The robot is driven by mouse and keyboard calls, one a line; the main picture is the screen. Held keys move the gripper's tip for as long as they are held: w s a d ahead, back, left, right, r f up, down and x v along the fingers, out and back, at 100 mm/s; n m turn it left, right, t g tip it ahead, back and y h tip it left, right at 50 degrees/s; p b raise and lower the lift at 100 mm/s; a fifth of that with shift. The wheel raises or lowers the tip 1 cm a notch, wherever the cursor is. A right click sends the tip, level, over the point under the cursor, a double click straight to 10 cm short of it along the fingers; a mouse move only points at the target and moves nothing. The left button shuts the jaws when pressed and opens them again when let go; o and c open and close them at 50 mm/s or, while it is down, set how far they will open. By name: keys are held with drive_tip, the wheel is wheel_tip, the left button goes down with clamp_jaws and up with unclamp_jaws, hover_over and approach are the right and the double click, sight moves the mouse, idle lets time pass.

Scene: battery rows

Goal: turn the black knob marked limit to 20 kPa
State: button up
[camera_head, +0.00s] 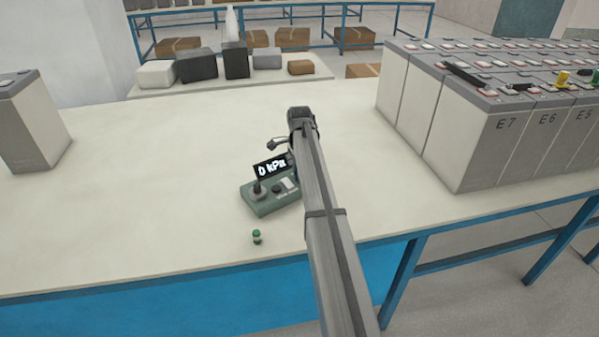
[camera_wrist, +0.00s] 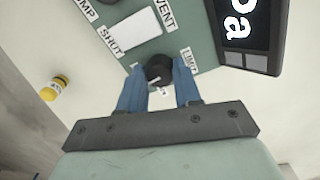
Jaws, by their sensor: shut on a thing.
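The black limit knob (camera_wrist: 160,70) is on a green panel (camera_wrist: 205,54), beside a white label reading LIMIT (camera_wrist: 186,61). My gripper (camera_wrist: 160,88) has its two blue fingers on either side of this knob and is shut on it. A small pale pointer mark shows at the knob's lower side, between the fingers. In the head view, the green box (camera_head: 270,206) stands on the table, and its black display (camera_head: 271,167) reads 0 kPa. My arm covers the box's right part there, hiding the knob and fingertips.
Labels reading PUMP, SHUT and VENT, a white plate (camera_wrist: 130,33) and another dark control share the panel. A small green item (camera_head: 257,237) stands in front of the box. Battery rows (camera_head: 485,130) stand at the right; a grey-white block (camera_head: 35,120) stands left.

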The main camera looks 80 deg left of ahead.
drive_tip(key=shift+m, duration=0.5)
drive_tip(key=o, duration=0.8)
drive_tip(key=shift+c, duration=0.2)
wheel_tip(320, 180, up, 14)
idle(0.3)
drive_tip(key=shift+f, duration=0.1)
idle(0.3)
